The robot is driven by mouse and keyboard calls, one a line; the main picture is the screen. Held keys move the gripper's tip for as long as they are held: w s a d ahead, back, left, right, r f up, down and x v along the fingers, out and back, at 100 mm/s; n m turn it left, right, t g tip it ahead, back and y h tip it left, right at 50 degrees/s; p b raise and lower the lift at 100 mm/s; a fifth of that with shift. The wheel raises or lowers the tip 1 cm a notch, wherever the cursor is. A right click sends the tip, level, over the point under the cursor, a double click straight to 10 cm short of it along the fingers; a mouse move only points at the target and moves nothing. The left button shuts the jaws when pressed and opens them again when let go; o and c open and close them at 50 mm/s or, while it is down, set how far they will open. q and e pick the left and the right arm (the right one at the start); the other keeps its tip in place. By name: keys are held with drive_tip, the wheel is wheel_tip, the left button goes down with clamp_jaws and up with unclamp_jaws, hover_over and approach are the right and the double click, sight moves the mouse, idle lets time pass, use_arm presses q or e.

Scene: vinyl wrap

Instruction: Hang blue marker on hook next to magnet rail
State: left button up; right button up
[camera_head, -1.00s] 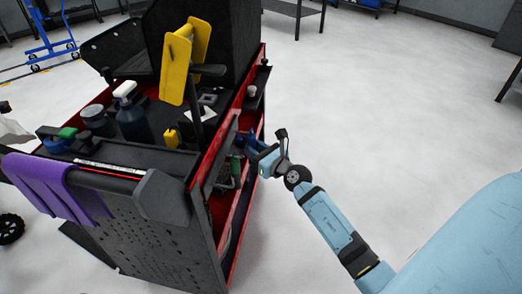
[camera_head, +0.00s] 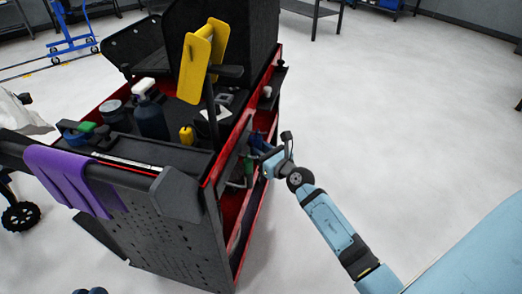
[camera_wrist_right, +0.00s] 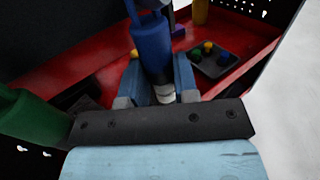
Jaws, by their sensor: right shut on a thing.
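The blue marker (camera_wrist_right: 151,45) stands between the two blue fingers of my right gripper (camera_wrist_right: 158,82) in the wrist view, with its pale end low between them. In the head view my right gripper (camera_head: 268,160) is shut on it at the cart's right side, and the marker is small and partly hidden there. A green marker (camera_wrist_right: 30,118) is close on the left in the wrist view. I cannot make out the hook or the magnet rail clearly. Two dark blue tips at the bottom edge of the head view look like my left gripper (camera_head: 90,291), mostly cut off.
A dark tray (camera_wrist_right: 216,66) with small coloured pieces lies on the red shelf. The floor right of the cart is free.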

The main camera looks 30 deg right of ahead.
drive_tip(key=o, duration=1.1)
drive_tip(key=shift+c, duration=0.2)
